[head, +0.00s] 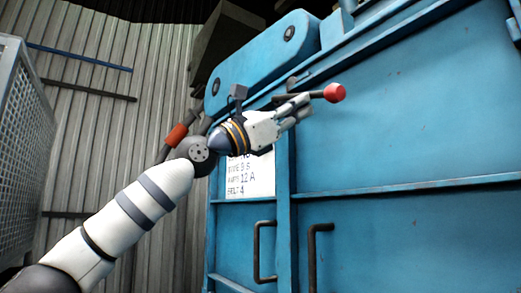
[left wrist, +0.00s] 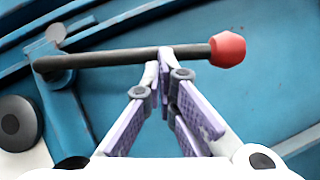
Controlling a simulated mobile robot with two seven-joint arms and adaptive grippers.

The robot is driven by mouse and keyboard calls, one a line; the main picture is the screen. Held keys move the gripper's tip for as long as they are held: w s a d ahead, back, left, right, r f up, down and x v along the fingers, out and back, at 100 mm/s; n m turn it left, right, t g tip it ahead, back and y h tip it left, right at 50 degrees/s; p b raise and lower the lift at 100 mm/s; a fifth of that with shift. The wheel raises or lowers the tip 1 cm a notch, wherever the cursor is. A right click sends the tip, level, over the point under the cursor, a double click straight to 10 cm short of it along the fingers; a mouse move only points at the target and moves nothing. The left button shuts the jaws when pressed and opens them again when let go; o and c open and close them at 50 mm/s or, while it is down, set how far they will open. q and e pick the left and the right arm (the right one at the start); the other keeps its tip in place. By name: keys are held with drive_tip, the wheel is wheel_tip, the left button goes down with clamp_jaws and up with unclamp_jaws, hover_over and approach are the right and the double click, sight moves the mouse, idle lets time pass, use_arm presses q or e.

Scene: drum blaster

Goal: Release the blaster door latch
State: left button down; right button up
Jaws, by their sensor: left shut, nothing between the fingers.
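The blue blaster door (head: 400,130) fills the right of the head view. Its latch appears as a dark bar with a red knob (head: 334,92), near the upper edge of the door. In the left wrist view the bar (left wrist: 110,59) runs across the picture from a pivot (left wrist: 50,62) at left to the red knob (left wrist: 228,50). My left gripper (head: 303,104) is shut and empty, its fingertips together at the bar. In the left wrist view the fingertips (left wrist: 159,62) overlap the bar's right half; I cannot tell whether they touch it. My right gripper is out of view.
Two black handles (head: 264,252) (head: 313,258) stick out from the lower door panels. A white label (head: 262,178) is partly behind my wrist. A lever with an orange grip (head: 177,135) stands left of the machine. A mesh cage (head: 22,125) is at far left.

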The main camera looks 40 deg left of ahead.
use_arm(q)
drive_tip(key=shift+d+r, duration=0.4)
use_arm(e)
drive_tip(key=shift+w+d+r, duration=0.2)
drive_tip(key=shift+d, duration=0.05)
